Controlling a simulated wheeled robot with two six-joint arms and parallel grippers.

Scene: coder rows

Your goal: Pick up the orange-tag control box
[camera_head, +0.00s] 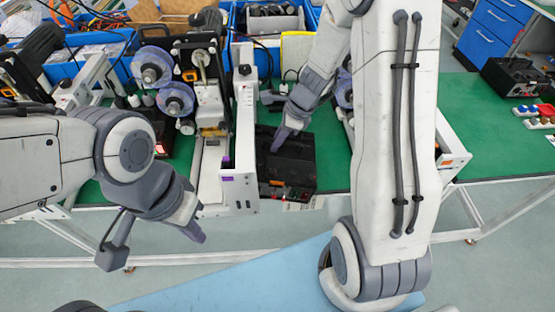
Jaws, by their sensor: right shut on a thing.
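The control box (296,172) is black and sits on the green bench just right of the white machine frame, near the front edge. A small orange patch shows on its front part, among small red and pale details. My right gripper (282,138) reaches down over the box's rear part and is shut on the box; the exact grip point is partly hidden by the fingers. My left gripper (152,247) is open and empty, its two fingers spread in front of the bench's front edge.
A labelling machine with reels (175,98) stands close left of the box, its white frame (245,135) beside it. Blue bins (115,50) line the back. Another black box (513,78) sits far right.

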